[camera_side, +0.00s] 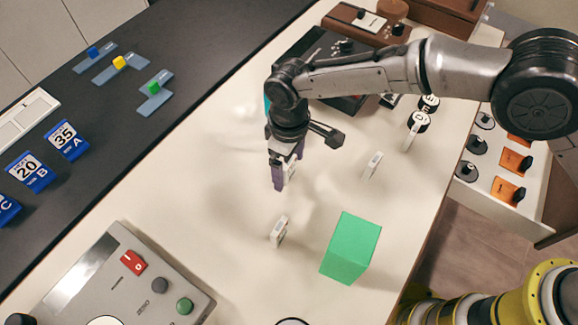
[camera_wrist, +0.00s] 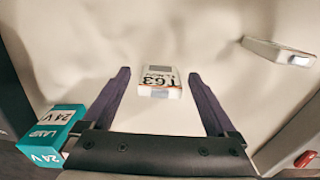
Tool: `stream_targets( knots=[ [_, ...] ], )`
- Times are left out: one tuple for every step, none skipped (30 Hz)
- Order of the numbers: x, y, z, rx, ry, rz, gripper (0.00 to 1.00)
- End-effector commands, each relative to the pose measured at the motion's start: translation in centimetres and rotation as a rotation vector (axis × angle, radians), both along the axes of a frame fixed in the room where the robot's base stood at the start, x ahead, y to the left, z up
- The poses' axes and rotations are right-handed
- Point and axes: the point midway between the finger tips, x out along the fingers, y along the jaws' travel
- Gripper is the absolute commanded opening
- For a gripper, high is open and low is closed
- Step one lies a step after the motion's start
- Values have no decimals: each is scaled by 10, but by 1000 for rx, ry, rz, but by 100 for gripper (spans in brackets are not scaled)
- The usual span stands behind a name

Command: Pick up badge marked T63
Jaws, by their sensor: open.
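The badge marked T63 (camera_wrist: 160,82) is a small white block with a grey patch and dark print over a red line. In the wrist view it lies between the tips of my gripper's purple fingers (camera_wrist: 160,74), with a gap on each side. In the side view my gripper (camera_side: 287,174) points down over the cream table, and a small white piece (camera_side: 290,171) shows between its fingers, partly hidden. My gripper is open.
Two other white badges stand on the table, one nearer (camera_side: 279,231) and one to the right (camera_side: 373,164). A green block (camera_side: 350,248) stands in front. A teal lamp box (camera_wrist: 52,135) is close by my left finger. A grey control box (camera_side: 110,285) is at front left.

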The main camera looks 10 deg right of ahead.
Motion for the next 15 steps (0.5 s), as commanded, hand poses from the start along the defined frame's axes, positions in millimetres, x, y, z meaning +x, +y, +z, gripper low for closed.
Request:
stream_targets(
  knots=[
    [0,0,0,0,0,0,92],
    [0,0,0,0,0,0,91],
    [0,0,0,0,0,0,84],
    [0,0,0,0,0,0,78],
    [0,0,0,0,0,0,73],
    [0,0,0,0,0,0,66],
    [0,0,0,0,0,0,60],
    [0,0,0,0,0,0,55],
    [0,0,0,0,0,0,48],
    [0,0,0,0,0,0,42],
    [0,0,0,0,0,0,37],
    [0,0,0,0,0,0,30],
    [0,0,0,0,0,0,24],
    [0,0,0,0,0,0,19],
    [0,0,0,0,0,0,12]
  ],
)
